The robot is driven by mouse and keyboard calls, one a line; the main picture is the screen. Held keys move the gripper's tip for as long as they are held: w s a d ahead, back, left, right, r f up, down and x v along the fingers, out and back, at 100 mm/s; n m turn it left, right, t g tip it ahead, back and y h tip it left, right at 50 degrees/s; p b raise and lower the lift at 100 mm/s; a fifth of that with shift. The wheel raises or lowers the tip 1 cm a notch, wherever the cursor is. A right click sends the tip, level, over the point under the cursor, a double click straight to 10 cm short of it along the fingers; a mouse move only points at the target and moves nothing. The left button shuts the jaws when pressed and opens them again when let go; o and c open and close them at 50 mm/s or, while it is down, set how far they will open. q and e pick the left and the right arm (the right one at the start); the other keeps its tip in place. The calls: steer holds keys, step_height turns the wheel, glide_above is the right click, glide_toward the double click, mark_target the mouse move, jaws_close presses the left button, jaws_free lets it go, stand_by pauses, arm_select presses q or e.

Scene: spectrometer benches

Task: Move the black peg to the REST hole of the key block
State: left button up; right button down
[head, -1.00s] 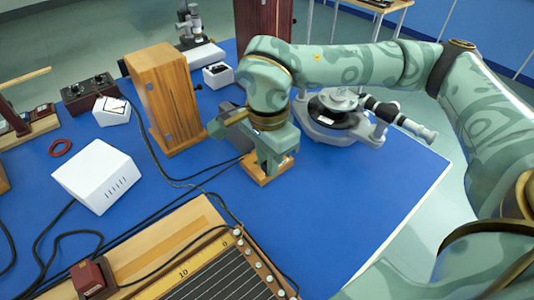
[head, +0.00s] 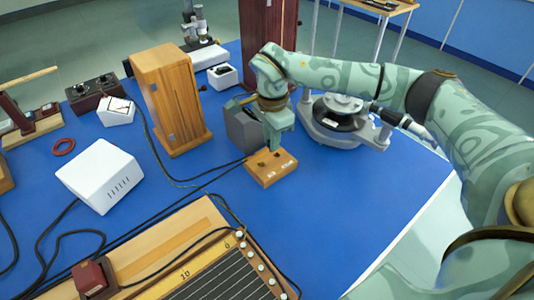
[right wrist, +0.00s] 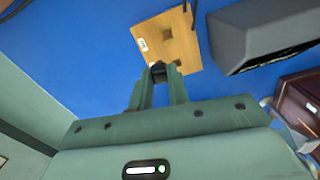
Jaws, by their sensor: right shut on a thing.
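The key block (head: 272,178) is a small wooden block on the blue bench top, with dark holes and small pale labels on top. It also shows in the right wrist view (right wrist: 187,52) with a square hole and one label. My right gripper (head: 273,143) is over the block's far part, pointing down. In the right wrist view my right gripper (right wrist: 158,78) is shut on the black peg (right wrist: 158,70), a small dark piece between the fingertips. I cannot tell whether the peg's lower end is clear of the block. The label words are unreadable. My left gripper is out of view.
A dark grey box (head: 243,128) stands close behind the block, left of the gripper. A round spectrometer table (head: 340,122) is to the right. A tall wooden box (head: 172,100) and white box (head: 100,177) stand left. Black cables run to the block's left. The bench's right front is clear.

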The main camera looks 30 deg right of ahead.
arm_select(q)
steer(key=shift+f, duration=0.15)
arm_select(e)
steer(key=shift+n, duration=0.8)
steer(key=w+d, duration=0.2)
steer(key=d, duration=0.1)
steer(key=shift+w+d+f, duration=0.25)
steer(key=shift+f, duration=0.15)
step_height(320, 180, down, 4)
steer(key=b, duration=0.4)
steer(key=shift+f, duration=0.25)
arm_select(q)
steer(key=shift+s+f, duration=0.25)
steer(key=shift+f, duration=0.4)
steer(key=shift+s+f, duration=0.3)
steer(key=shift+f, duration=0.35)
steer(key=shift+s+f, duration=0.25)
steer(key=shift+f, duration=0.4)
arm_select(e)
steer(key=shift+f, duration=0.9)
steer(key=c, duration=1.3)
jaws_free()
steer(key=shift+o, duration=0.2)
